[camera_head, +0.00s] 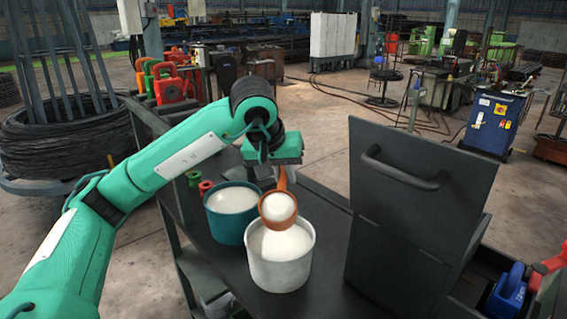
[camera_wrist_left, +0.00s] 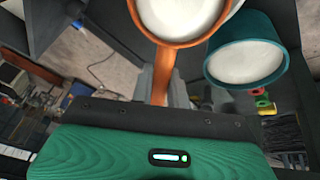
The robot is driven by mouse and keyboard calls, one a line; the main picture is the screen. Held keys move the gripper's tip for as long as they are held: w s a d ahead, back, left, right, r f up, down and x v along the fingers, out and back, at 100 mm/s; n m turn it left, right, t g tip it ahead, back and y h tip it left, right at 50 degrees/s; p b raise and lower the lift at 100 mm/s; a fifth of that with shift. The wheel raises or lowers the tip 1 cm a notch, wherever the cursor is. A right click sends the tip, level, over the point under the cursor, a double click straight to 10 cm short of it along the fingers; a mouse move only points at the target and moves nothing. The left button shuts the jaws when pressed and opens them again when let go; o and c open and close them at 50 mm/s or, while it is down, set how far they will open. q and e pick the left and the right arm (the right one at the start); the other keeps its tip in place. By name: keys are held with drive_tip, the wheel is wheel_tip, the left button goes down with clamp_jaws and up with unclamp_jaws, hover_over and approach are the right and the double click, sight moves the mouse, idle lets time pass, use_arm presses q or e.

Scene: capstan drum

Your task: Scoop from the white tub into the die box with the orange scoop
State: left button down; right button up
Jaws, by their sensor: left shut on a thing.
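My left gripper (camera_head: 281,170) is shut on the handle of the orange scoop (camera_head: 279,219). The scoop's bowl is full of white powder and sits above the white tub (camera_head: 283,272), over the back part of its mouth. The tub stands upright on the dark bench and holds white powder. In the left wrist view the orange scoop (camera_wrist_left: 163,72) runs up from the gripper with powder in its bowl. The dark die box (camera_head: 390,270) stands right of the tub. A panel with a bar handle (camera_head: 405,170) faces me and hides its inside. My right gripper is not in view.
A teal tub (camera_head: 226,228) of white powder stands just behind and left of the white tub. Red and green spools (camera_head: 204,186) stand behind it. Blue and red tools (camera_head: 508,291) lie at the right. Narrow bare bench (camera_head: 325,255) separates the white tub and die box.

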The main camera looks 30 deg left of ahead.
use_arm(q)
drive_tip(key=g+p, duration=0.2)
drive_tip(key=p, duration=0.1)
drive_tip(key=shift+r+h, duration=0.4)
drive_tip(key=shift+g+p, duration=0.4)
drive_tip(key=shift+p, duration=0.15)
drive_tip(key=shift+f, duration=0.2)
drive_tip(key=shift+r, duration=0.1)
drive_tip(key=p+v, duration=0.1)
drive_tip(key=v, duration=0.1)
drive_tip(key=p+v, duration=0.1)
drive_tip(key=w+p+v, duration=0.1)
drive_tip(key=v, duration=0.1)
drive_tip(key=shift+d+r, duration=0.3)
drive_tip(key=shift+r, duration=0.15)
drive_tip(key=shift+f, duration=0.1)
